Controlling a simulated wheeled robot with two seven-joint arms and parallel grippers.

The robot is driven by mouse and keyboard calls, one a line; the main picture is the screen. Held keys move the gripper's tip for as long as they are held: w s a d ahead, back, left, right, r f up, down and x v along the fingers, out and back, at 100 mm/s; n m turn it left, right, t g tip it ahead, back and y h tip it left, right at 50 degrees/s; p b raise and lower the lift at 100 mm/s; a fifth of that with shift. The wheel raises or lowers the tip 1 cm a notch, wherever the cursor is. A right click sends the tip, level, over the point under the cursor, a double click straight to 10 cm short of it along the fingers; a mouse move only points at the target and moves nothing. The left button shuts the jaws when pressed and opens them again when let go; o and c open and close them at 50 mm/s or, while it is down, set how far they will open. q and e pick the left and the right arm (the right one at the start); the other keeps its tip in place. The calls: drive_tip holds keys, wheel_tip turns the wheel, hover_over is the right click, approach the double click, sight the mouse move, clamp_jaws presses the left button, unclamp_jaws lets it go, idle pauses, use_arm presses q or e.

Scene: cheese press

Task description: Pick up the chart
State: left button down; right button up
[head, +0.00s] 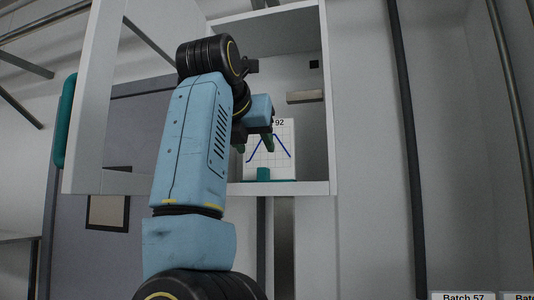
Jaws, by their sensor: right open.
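The chart (284,160) is a white sheet with a blue zigzag line and a number ending in 92 at its top. It stands upright inside an open wall cabinet. My right gripper (255,146) is open in front of the chart's upper left part, with its green-tipped fingers apart. The gripper and forearm hide part of the chart's left side. I cannot tell whether the fingers touch it. A small teal block (263,174) shows at the chart's lower edge. My left gripper is not in view.
The cabinet (333,120) has its door (88,130) swung open to the left, with a teal handle (65,120). A small beige bar (305,97) is on the cabinet's inside, above the chart. A dark vertical pipe (408,140) runs to the right. Batch labels (462,296) show at bottom right.

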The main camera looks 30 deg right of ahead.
sight(262, 169)
drive_tip(key=x, duration=0.3)
drive_tip(key=p+x, duration=0.1)
drive_tip(key=x, duration=0.2)
drive_tip(key=p+x, duration=0.1)
drive_tip(key=x, duration=0.2)
drive_tip(key=shift+w+a+f, duration=0.2)
drive_tip(key=shift+w, duration=0.25)
drive_tip(key=shift+w+d+f, duration=0.15)
drive_tip(key=shift+w+d, duration=0.05)
drive_tip(key=shift+d, duration=0.05)
drive_tip(key=shift+s, duration=0.15)
drive_tip(key=shift+c, duration=0.2)
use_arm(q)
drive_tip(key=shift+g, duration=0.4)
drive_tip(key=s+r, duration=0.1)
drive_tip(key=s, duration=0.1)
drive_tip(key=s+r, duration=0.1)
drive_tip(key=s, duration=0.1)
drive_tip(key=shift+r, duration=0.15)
use_arm(e)
clamp_jaws()
